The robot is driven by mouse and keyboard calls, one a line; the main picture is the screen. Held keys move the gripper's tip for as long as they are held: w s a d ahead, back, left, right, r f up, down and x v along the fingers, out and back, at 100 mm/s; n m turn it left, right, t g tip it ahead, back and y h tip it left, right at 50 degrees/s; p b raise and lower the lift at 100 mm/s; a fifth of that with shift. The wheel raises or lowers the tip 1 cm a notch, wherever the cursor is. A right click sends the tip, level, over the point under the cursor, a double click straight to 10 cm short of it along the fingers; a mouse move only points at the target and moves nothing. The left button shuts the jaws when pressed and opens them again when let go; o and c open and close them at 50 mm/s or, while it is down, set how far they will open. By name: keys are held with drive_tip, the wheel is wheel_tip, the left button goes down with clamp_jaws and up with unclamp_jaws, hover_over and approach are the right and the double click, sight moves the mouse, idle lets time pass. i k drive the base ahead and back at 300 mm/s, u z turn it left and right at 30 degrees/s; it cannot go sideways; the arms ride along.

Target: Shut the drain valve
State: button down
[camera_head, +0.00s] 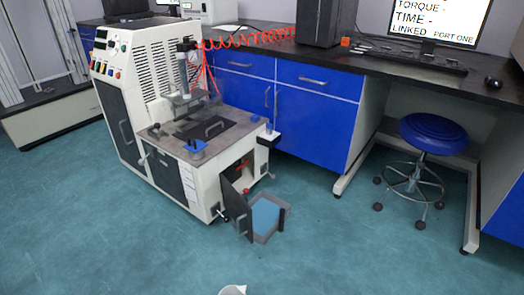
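The rheometer (165,110), a white and grey machine, stands left of centre. At its lower front right a small dark door (236,212) hangs open. Small red parts (246,191) show in the dark opening behind the door; one may be the drain valve, but they are too small to tell its handle position. A grey tray with a blue inside (267,215) sits low in front of the opening. My gripper is not in clear view.
A small white object (232,290) is cut off at the bottom edge; I cannot tell what it is. A blue stool (433,134) stands right, before a black-topped bench (375,55) with blue cabinets. The green floor in front of the machine is clear.

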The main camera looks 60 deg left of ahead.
sight(247, 162)
drive_tip(key=u, duration=0.5)
drive_tip(key=i, duration=1.65)
drive_tip(key=u, duration=1.8)
drive_tip(key=i, duration=0.85)
drive_tip(key=u, duration=0.8)
